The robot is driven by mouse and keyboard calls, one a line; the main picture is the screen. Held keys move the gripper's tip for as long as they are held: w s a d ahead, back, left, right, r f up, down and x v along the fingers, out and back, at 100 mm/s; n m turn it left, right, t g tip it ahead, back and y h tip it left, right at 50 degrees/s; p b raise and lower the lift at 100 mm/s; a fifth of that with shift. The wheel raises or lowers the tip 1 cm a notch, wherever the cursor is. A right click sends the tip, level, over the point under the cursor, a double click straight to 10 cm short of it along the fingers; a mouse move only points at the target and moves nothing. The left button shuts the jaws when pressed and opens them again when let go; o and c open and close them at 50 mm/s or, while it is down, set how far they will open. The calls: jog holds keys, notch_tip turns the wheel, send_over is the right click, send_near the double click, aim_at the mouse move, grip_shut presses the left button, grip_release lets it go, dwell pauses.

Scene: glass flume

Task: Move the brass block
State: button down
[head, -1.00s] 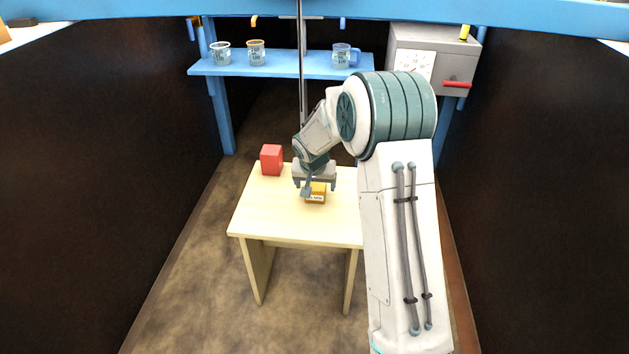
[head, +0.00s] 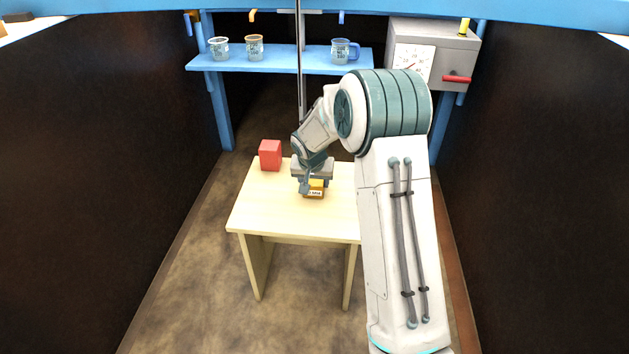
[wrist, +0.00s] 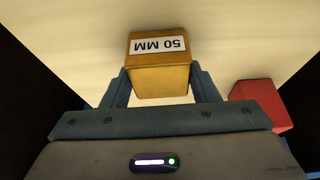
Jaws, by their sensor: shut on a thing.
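The brass block (head: 316,187) is a small golden-yellow block with a white label, on or just above the pale wooden table; I cannot tell which. In the wrist view the brass block (wrist: 158,72) shows its "50 MM" label upside down. My gripper (head: 313,187) points down over the table and is shut on the block. In the wrist view my gripper (wrist: 160,86) has one dark finger on each side of the block. The fingers partly cover it in the head view.
A red block (head: 270,155) stands at the table's back left. The table (head: 270,218) is bare in front and to the left. A blue shelf (head: 285,62) behind holds several beakers. A grey box with a dial (head: 440,50) stands at the back right. Dark walls flank both sides.

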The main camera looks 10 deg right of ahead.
jog(key=shift+w+a+r+b, duration=0.1)
jog(key=shift+w+a+b, duration=0.2)
jog(key=shift+a, duration=0.65)
jog(key=shift+w+a+b, duration=0.1)
jog(key=shift+w+a, duration=0.25)
jog(key=shift+a, duration=0.55)
jog(key=shift+c, duration=2.2)
grip_release()
jog(key=shift+a, duration=0.1)
jog(key=shift+s+r, duration=0.1)
jog(key=shift+r, duration=0.2)
jog(key=d+p+v, duration=0.1)
jog(key=p+v, duration=0.4)
jog(key=v, duration=0.8)
jog(key=shift+s, duration=0.2)
jog(key=shift+a, duration=0.15)
